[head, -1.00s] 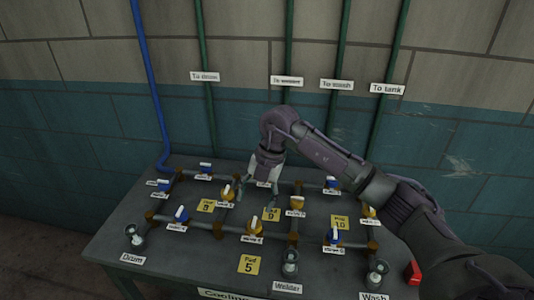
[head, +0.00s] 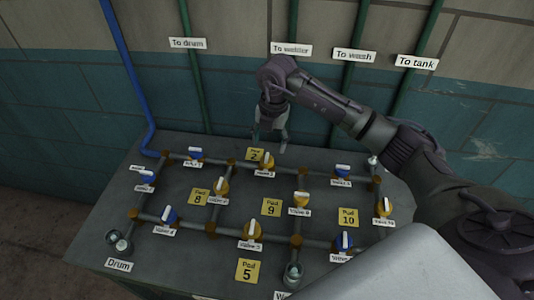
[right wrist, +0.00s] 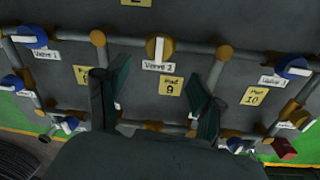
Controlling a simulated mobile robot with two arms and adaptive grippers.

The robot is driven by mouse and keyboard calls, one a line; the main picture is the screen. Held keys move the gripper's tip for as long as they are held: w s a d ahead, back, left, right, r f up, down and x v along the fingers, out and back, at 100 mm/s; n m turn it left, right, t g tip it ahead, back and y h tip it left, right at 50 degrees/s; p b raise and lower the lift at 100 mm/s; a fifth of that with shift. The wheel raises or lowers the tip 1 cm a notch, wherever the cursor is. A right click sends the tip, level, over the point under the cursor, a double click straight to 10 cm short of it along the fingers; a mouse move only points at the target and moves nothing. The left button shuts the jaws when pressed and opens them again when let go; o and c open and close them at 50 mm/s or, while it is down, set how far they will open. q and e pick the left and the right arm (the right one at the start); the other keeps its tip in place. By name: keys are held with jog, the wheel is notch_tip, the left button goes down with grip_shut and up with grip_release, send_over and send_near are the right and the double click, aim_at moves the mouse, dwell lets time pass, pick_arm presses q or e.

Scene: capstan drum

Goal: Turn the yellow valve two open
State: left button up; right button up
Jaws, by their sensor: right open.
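Valve 2 is a yellow valve (head: 267,161) with a white handle, in the middle of the back pipe on the table. In the right wrist view the same yellow valve (right wrist: 160,48) sits above its "Valve 2" label, its handle lying up and down in the picture. My right gripper (head: 270,143) is open and empty, above and slightly behind the valve in the head view, apart from it. In the right wrist view its two fingers (right wrist: 159,78) are spread below the valve on either side. My left gripper is not in view.
The grey table (head: 118,200) carries a pipe grid with several blue and yellow valves, such as a blue one (head: 195,153) left of valve 2 and a yellow one (head: 222,187) nearer. A yellow Pad 9 label (head: 271,207) lies inside the grid. Green pipes (head: 293,20) climb the wall behind.

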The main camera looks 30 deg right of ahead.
aim_at(267, 158)
jog(key=f, duration=0.4)
jog(key=f+p, duration=0.1)
jog(key=f, duration=0.1)
jog(key=shift+w+a, duration=0.15)
jog(key=shift+w, duration=0.1)
jog(key=shift+f, duration=0.75)
jog(key=shift+c, duration=0.5)
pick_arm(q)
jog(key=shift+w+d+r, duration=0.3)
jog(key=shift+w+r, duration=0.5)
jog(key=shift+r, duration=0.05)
pick_arm(e)
jog(key=c, duration=1)
